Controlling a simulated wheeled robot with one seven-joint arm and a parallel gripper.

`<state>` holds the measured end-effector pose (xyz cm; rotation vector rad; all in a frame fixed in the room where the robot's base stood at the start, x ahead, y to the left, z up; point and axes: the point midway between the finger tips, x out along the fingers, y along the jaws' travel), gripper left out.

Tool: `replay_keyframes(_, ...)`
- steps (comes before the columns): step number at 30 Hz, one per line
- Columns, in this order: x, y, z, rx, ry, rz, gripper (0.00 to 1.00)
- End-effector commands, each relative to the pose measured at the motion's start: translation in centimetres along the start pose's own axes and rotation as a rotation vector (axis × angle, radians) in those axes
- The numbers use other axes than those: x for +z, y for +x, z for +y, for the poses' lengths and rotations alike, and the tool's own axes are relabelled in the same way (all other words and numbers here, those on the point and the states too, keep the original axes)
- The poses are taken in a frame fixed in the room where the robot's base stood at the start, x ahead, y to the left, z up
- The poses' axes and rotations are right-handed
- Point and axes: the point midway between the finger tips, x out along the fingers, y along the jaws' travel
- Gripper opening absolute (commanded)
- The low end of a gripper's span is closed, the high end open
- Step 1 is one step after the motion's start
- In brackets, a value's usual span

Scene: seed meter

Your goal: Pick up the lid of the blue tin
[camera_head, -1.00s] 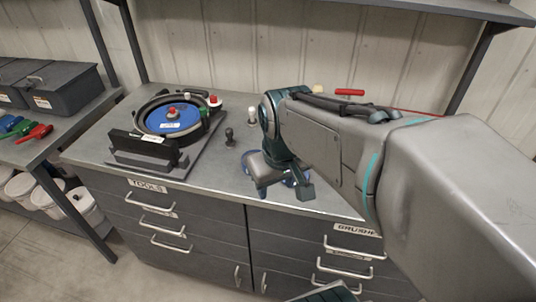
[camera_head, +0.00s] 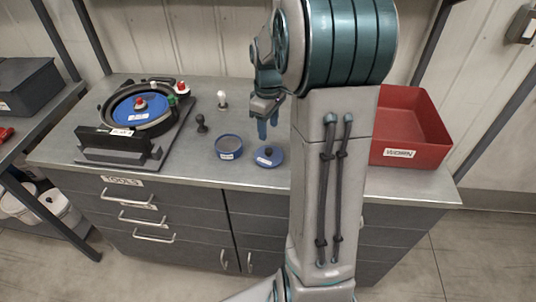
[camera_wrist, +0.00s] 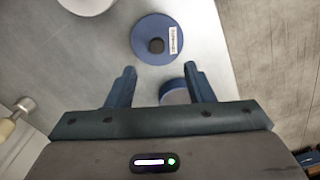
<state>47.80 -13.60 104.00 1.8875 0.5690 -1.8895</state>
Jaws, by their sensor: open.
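The lid (camera_head: 269,157) is a round blue disc with a dark knob and a white label, lying on the bench. The blue tin (camera_head: 229,146) stands open just left of it. In the wrist view the lid (camera_wrist: 148,22) lies beyond the fingertips, knob up. The tin (camera_wrist: 176,96) shows partly between the fingers, its lower part hidden by my gripper. My gripper (camera_head: 268,126) is open and empty, fingers pointing down, above and behind the lid in the head view. Both fingers of my gripper (camera_wrist: 160,70) show apart in the wrist view, touching nothing.
A red bin (camera_head: 424,125) stands right on the bench (camera_head: 208,176), partly behind my arm. A round fixture with a blue disc (camera_head: 127,112) is at left. A dark knobbed piece (camera_head: 201,123) and a white-topped piece (camera_head: 222,99) stand behind the tin. Bench in front is clear.

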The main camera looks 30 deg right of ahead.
Motion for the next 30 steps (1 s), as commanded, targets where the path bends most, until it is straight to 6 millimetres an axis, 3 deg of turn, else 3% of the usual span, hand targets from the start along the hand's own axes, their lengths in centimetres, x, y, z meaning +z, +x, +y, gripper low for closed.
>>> replay_keyframes(3, 0.0, 2.2, 0.0, -0.003, 0.0, -0.002, 0.48)
replay_keyframes(11, 0.0, 4.1, 0.0, -0.001, 0.001, 0.0, 0.48)
replay_keyframes(21, -0.1, 8.4, 0.4, -0.002, 0.001, -0.001, 0.48)
replay_keyframes(30, -0.1, 9.0, 0.5, 0.001, 0.002, 0.001, 0.48)
